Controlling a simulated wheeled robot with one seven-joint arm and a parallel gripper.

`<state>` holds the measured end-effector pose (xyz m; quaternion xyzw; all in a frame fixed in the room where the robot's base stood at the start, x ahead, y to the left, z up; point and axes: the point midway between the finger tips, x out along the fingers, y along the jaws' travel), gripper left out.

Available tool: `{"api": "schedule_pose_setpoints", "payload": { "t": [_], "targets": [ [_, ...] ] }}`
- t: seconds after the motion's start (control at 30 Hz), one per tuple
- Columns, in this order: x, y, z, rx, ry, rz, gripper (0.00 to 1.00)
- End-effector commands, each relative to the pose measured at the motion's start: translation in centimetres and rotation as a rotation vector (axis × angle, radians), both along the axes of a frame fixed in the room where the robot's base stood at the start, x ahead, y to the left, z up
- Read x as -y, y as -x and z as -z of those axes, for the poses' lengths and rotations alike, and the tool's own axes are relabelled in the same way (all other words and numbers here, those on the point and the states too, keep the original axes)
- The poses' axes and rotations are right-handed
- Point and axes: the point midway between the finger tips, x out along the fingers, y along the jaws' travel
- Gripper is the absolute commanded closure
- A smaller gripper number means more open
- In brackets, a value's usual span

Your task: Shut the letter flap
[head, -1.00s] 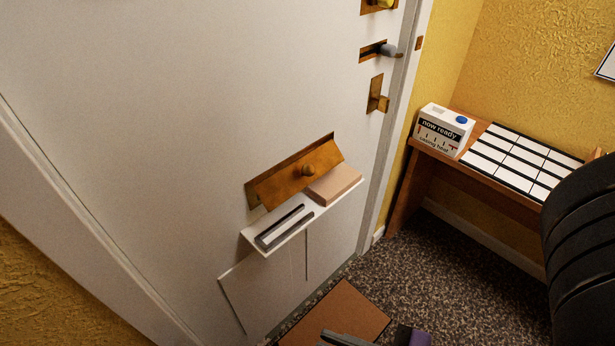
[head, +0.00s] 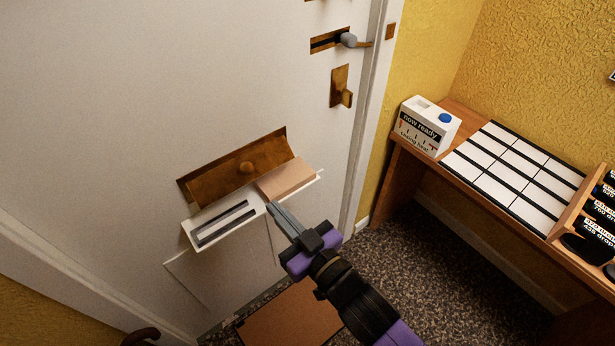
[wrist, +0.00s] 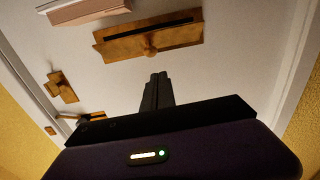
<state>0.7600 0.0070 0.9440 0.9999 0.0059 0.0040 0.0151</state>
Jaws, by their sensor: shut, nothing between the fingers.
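The letter flap (head: 225,182) is a brass plate with a round knob (head: 246,167), set in a brass frame low on the white door (head: 120,90). In the wrist view the flap (wrist: 125,48) stands ajar, with a dark slot (wrist: 160,29) along one long edge. My gripper (head: 270,207) is shut and empty. In the head view it overlaps the front edge of the small shelf below the flap; whether it touches cannot be told. In the wrist view my fingertips (wrist: 157,76) point toward the flap and knob, apart from them.
The white shelf (head: 188,238) under the flap holds a tan block (head: 287,179) and a dark-slotted piece (head: 222,222). A bolt (head: 330,40) and a brass latch (head: 340,88) sit higher on the door. A wooden table (head: 408,150) with a white carton (head: 424,128) stands at right.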

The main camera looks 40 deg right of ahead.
Motion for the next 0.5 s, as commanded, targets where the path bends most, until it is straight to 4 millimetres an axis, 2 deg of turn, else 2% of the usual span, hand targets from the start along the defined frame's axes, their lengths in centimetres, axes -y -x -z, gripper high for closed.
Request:
{"api": "schedule_pose_setpoints", "payload": {
  "t": [0.1, 0.27, 0.5],
  "targets": [
    [0.2, 0.1, 1.6, -0.042, -0.016, 0.01, 1.0],
    [0.3, -0.7, 1.5, -0.045, -0.032, 0.012, 1.0],
    [0.2, -4.6, 1.5, -0.044, -0.031, 0.011, 1.0]
  ]
}}
